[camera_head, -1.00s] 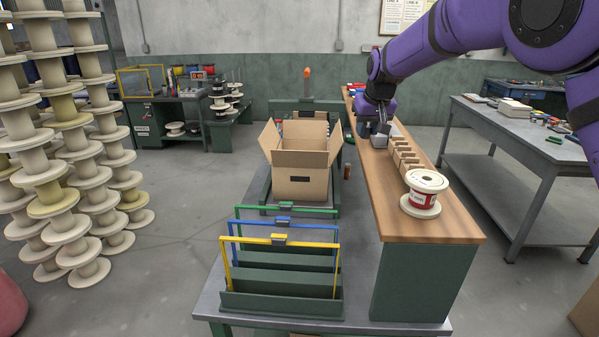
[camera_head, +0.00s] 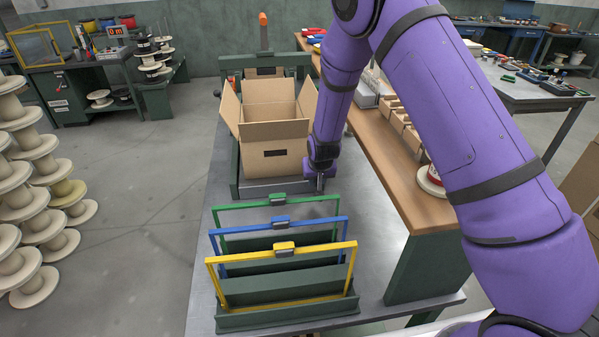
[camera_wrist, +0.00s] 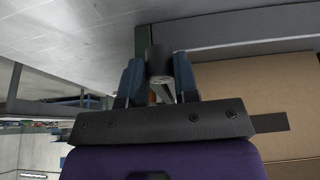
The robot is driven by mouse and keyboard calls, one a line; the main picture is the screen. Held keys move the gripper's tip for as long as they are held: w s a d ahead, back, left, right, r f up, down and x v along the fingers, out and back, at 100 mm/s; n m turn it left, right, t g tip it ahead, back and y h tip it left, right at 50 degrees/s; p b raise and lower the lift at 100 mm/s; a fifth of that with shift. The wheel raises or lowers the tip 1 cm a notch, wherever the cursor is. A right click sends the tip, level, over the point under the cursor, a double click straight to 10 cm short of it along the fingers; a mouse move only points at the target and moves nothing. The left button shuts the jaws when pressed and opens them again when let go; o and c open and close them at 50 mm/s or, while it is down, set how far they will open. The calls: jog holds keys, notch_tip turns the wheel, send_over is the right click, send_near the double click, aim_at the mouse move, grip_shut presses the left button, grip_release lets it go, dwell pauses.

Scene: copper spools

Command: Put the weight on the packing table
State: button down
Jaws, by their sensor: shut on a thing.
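My gripper (camera_head: 319,182) hangs low over the grey metal packing table (camera_head: 376,222), just right of the open cardboard box and behind the coloured frames. In the wrist view my gripper (camera_wrist: 159,78) has its two blue-grey fingers closed on both sides of a dark grey cylinder, the weight (camera_wrist: 160,60). The weight sticks out past the fingertips. In the head view the weight is too small and dark to tell from the gripper. I cannot tell whether it touches the tabletop.
The open cardboard box (camera_head: 270,128) stands close left of my gripper. Green, blue and yellow (camera_head: 283,250) frames stand in front. A raised wooden shelf (camera_head: 395,180) with cardboard pieces and a spool (camera_head: 430,182) runs along the right. Bare tabletop lies between.

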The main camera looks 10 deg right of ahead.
jog(key=shift+f, duration=3.5)
jog(key=c, duration=0.9)
grip_release()
jog(key=shift+f, duration=0.1)
jog(key=shift+o, duration=0.2)
